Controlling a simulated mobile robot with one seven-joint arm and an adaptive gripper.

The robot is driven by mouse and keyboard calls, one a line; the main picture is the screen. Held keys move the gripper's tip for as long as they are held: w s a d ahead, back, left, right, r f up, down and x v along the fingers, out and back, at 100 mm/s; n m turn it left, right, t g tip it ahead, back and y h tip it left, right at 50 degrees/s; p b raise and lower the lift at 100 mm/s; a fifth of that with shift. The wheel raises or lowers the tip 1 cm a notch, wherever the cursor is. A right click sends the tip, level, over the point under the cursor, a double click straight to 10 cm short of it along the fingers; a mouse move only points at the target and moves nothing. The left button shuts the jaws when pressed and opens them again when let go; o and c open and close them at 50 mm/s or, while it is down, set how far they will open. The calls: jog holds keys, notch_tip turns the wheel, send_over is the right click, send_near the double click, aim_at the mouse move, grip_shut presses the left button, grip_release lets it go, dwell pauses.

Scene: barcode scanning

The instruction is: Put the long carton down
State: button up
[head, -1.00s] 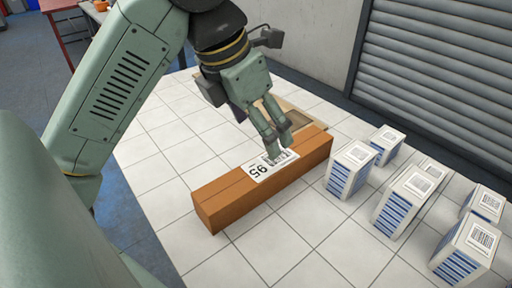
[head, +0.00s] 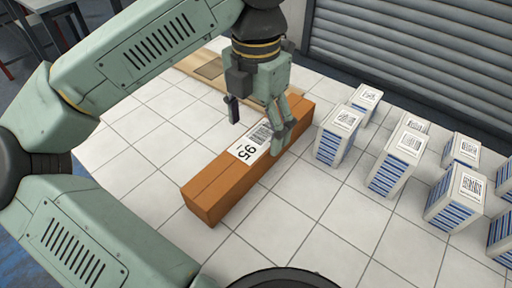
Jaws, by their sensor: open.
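The long carton (head: 216,190) is brown, with a white barcode label marked 95 (head: 249,149) on its top. It lies flat on the white tiled table (head: 290,235), as far as the head view shows. My gripper (head: 256,135) is above the carton's far half, with its fingers spread apart. One finger is left of the carton and the other overlaps its right side in the picture. I cannot tell whether either finger touches it. Part of the carton's far end is hidden behind my gripper.
Several white and blue boxes with barcodes, such as the nearest-left one (head: 337,137), stand upright to the right of the carton. A flat wooden board (head: 196,64) lies behind it. A grey shutter (head: 420,50) closes off the back. Tiles in front are clear.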

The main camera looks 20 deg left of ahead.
aim_at(258, 140)
notch_tip(258, 140, down, 5)
jog(key=shift+d+f+p, duration=0.15)
jog(key=shift+p, duration=0.35)
grip_shut()
dwell(0.8)
jog(key=shift+w, duration=0.1)
